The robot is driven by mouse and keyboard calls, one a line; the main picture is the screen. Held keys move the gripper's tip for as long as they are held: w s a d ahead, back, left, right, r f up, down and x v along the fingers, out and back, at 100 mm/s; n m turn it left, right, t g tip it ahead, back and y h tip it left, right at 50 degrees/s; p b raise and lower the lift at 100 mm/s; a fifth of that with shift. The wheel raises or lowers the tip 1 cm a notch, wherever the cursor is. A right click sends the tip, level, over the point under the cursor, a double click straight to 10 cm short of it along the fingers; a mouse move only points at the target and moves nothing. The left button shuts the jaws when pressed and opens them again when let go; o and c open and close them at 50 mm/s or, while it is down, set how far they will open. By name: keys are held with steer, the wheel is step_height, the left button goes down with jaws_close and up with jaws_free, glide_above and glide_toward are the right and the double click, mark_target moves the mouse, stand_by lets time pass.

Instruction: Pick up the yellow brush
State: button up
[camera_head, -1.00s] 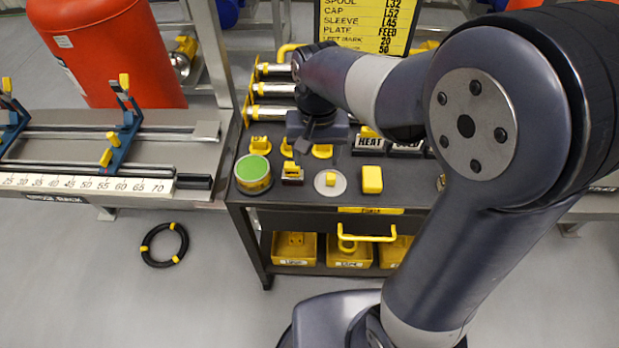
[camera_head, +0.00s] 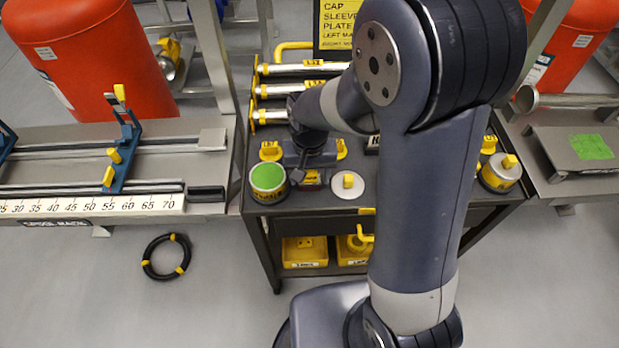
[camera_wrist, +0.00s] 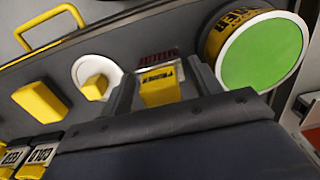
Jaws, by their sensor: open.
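The yellow brush, a small yellow block with a dark-lettered label, shows between my fingers in the wrist view (camera_wrist: 160,92). In the head view only a bit of yellow (camera_head: 312,178) shows beneath my gripper (camera_head: 310,160); the rest is hidden. In the wrist view my gripper (camera_wrist: 165,85) is open, with one finger on each side of the brush. I cannot tell whether either finger touches it.
A green-topped tin (camera_head: 268,182) stands close to the left of my gripper. A pale disc with a yellow knob (camera_head: 347,190) lies to the right. A yellow block (camera_wrist: 40,101) lies beyond the disc in the wrist view. Steel rods with yellow ends (camera_head: 290,92) lie behind.

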mark_target(310, 171)
steer(key=shift+c, duration=0.4)
steer(key=c, duration=0.8)
steer(key=shift+o, duration=0.2)
step_height(310, 171, up, 10)
steer(key=o, duration=0.6)
steer(key=shift+c, duration=0.2)
steer(key=c, duration=0.4)
